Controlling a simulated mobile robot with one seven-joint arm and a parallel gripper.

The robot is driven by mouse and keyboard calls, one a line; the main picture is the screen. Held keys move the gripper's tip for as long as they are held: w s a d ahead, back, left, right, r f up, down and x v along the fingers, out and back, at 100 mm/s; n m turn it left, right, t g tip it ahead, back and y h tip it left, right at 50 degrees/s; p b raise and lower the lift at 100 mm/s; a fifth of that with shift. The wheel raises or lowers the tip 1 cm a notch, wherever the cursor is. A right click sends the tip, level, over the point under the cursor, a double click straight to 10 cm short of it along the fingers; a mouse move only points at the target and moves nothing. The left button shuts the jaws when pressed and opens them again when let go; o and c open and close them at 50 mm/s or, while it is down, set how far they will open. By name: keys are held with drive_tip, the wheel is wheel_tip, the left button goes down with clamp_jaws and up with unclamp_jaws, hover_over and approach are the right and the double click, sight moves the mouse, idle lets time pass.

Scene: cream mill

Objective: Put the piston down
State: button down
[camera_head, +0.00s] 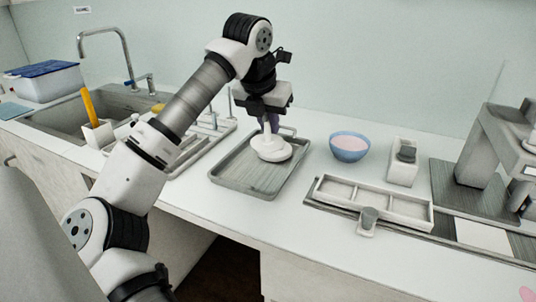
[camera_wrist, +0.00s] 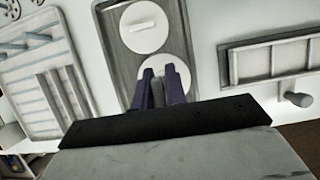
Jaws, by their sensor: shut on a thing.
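The piston, a white disc with an upright rod, is at the grey tray (camera_head: 232,178) in the camera_head view. My gripper (camera_head: 270,124) points down and is shut on the piston's rod. In the wrist view the two dark fingers (camera_wrist: 160,90) close around the rod above the piston's pale disc (camera_wrist: 165,70). A second white disc with a bar handle (camera_wrist: 144,26) lies in the tray beside it. In the camera_head view the discs overlap near the tray's far right part. I cannot tell whether the piston touches the tray floor.
A blue bowl with pink contents (camera_head: 349,147) and a white box with a dark knob (camera_head: 403,160) stand right of the tray. A divided white tray (camera_head: 375,202) lies nearer the front edge. A rack (camera_head: 207,140) and sink (camera_head: 60,117) are left. A grey machine (camera_head: 490,150) stands far right.

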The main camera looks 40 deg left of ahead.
sight(267, 144)
wheel_tip(267, 144, down, 8)
drive_tip(key=shift+f, duration=0.1)
idle(0.4)
drive_tip(key=c, duration=1.4)
unclamp_jaws()
drive_tip(key=shift+f, duration=0.1)
drive_tip(key=shift+c, duration=0.2)
drive_tip(key=shift+r, duration=0.2)
drive_tip(key=v, duration=1.2)
drive_tip(key=shift+b, duration=0.45)
